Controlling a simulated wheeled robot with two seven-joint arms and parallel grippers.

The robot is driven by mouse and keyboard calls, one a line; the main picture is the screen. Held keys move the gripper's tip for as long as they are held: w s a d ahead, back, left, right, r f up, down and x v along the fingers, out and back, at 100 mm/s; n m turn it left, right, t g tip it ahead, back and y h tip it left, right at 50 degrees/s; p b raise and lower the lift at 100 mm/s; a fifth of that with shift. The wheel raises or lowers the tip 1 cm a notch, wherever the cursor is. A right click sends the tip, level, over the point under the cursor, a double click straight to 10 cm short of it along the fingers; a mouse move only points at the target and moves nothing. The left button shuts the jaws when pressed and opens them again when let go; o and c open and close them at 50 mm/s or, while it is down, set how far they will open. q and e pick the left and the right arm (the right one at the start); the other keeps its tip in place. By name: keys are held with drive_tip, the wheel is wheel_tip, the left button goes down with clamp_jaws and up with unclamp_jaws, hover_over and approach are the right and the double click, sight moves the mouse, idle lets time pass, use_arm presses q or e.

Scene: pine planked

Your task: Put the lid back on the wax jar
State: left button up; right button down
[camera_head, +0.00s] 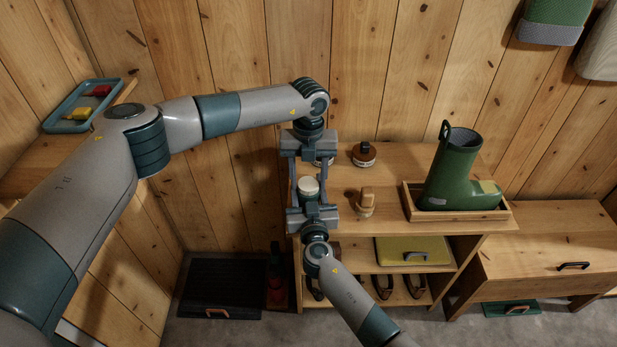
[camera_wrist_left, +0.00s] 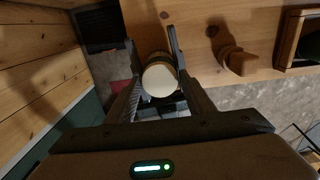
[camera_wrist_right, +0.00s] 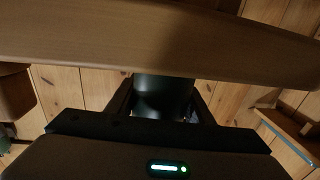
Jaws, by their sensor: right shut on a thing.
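A small jar-like cylinder (camera_head: 308,187) with a cream round top is held near the left end of the shelf unit. My right gripper (camera_head: 311,202) comes from below and is shut on it; in the right wrist view its lower part (camera_wrist_right: 163,95) looks dark. My left gripper (camera_head: 309,178) is above, its long fingers apart on either side of the cylinder. The left wrist view shows the cream top (camera_wrist_left: 160,79) between those open fingers. I cannot tell whether this top is a lid or bare wax. A low round brown-and-dark tin (camera_head: 364,154) lies on the shelf top.
Another round tin (camera_head: 324,161) is partly hidden behind my left gripper. A wooden brush (camera_head: 366,203) stands on the shelf top (camera_head: 395,170). A green boot (camera_head: 450,170) stands in a wooden tray (camera_head: 411,203) at right. A blue tray (camera_head: 67,124) is far left.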

use_arm(q)
drive_tip(key=c, duration=0.7)
drive_tip(key=m, duration=1.7)
drive_tip(key=shift+m, duration=0.4)
drive_tip(key=o, duration=1.2)
